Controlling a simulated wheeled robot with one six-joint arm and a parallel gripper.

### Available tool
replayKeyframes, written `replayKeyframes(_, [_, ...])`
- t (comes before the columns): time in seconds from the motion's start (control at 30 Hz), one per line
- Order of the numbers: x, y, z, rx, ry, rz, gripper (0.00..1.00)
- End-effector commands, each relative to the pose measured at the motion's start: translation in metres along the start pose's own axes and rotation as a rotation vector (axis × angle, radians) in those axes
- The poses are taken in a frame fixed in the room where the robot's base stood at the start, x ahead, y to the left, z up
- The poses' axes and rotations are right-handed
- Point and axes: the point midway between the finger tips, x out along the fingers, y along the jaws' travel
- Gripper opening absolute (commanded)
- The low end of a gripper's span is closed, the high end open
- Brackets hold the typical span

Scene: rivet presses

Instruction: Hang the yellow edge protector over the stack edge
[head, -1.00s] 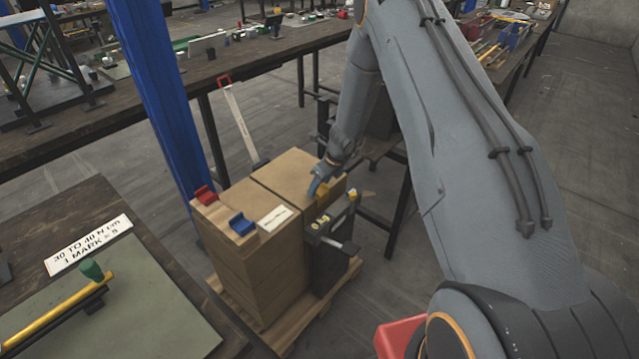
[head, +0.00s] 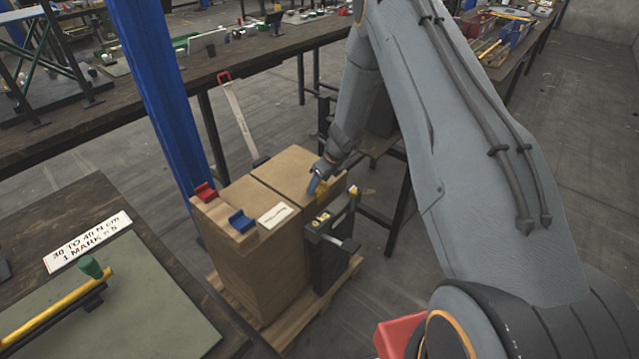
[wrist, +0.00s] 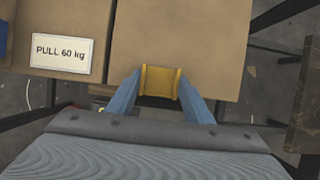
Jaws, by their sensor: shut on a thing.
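The yellow edge protector (wrist: 159,82) is between the two blue fingers of my gripper (wrist: 160,92) in the wrist view, and the fingers are shut on it. It lies at the near edge of a cardboard box top (wrist: 185,35); I cannot tell whether it rests on the edge or sits just above it. In the head view my gripper (head: 315,186) is at the right edge of the box stack (head: 245,255), with the yellow protector (head: 322,190) partly hidden beside it. A red protector (head: 205,192) and a blue protector (head: 241,221) sit on the stack's left edge.
A dark tensioner-like device (head: 328,240) stands against the stack's right side, just below my gripper. The stack is on a wooden pallet (head: 290,335). A blue post (head: 160,90) rises behind it. A label reading "PULL 60 kg" (wrist: 62,53) lies on the box top.

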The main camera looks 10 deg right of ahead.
Motion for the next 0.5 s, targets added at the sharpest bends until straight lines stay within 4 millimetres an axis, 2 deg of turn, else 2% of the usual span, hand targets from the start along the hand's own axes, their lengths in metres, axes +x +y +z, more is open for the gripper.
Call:
replayKeyframes(0.07, [-0.0001, -0.0001, 0.0001, 0.000, 0.000, 0.000, 0.24])
replayKeyframes(0.1, [-0.0001, -0.0001, 0.0001, 0.000, 0.000, 0.000, 0.48])
replayKeyframes(0.23, [-0.0001, -0.0002, 0.0001, 0.000, 0.000, 0.000, 0.68])
replayKeyframes(0.5, [-0.0006, -0.0003, 0.0001, 0.001, 0.000, 0.000, 0.68])
